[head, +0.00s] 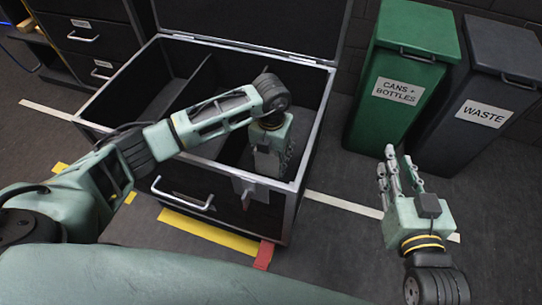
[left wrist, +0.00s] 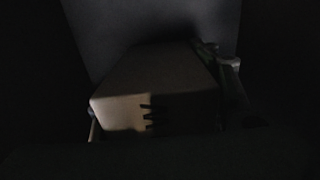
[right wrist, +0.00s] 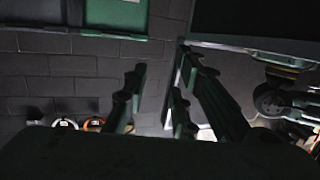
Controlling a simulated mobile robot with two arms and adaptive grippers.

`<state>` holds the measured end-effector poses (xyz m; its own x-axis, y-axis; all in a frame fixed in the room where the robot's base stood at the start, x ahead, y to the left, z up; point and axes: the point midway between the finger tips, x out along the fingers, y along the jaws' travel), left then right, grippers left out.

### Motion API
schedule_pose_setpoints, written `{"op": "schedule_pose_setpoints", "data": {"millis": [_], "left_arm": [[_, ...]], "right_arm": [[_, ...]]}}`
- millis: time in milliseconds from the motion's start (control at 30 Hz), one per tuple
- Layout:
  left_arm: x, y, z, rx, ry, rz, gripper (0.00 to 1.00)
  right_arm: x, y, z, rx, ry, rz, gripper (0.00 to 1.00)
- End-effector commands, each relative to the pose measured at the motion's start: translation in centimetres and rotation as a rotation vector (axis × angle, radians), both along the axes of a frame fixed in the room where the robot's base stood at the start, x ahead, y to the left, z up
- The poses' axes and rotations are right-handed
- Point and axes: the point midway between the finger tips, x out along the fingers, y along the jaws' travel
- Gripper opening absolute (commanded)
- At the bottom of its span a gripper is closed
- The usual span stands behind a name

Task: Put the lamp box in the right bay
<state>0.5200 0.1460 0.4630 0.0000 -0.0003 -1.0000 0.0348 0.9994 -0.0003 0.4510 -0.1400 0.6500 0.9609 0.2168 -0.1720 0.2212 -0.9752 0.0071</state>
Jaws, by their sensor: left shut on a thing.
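My left arm reaches over the case, and my left gripper (head: 270,145) is down inside the right bay. In the left wrist view a plain brown cardboard box (left wrist: 155,90), which I take for the lamp box, sits between the fingers, which are shut on it. My right gripper (head: 397,170) is open and empty, right of the case.
A green bin (head: 408,50) marked cans and bottles and a dark waste bin (head: 490,85) stand to the right of the case. A dark drawer cabinet (head: 85,38) is at the back left. The case's raised lid (head: 260,20) is behind. Floor around my right gripper is clear.

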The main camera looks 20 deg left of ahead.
Motion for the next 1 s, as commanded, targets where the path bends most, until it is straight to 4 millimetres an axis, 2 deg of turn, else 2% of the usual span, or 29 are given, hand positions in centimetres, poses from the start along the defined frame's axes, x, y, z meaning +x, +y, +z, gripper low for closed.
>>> {"op": "schedule_pose_setpoints", "data": {"millis": [33, 233, 633, 867, 1000], "left_arm": [[0.0, 0.0, 0.0, 0.0, 0.0, 0.0, 0.57], [0.0, 0.0, 0.0, 0.0, 0.0, 0.0, 0.73], [0.0, 0.0, 0.3, 0.0, 0.0, 0.001, 0.73], [0.1, 0.0, 3.2, 0.0, -0.004, 0.0, 0.73], [0.1, 0.0, 5.5, 0.0, -0.004, -0.001, 0.73]], "right_arm": [[0.0, 0.0, 0.1, 0.001, -0.004, 0.0, 0.25], [0.0, 0.0, 0.0, 0.0, -0.002, 0.0, 0.25], [-0.1, 0.0, -0.1, -0.003, 0.014, 0.0, 0.25], [-1.7, -0.9, -3.8, -0.05, 0.209, -0.012, 0.25], [-3.6, -1.8, -6.6, -0.086, 0.364, -0.023, 0.25]]}}
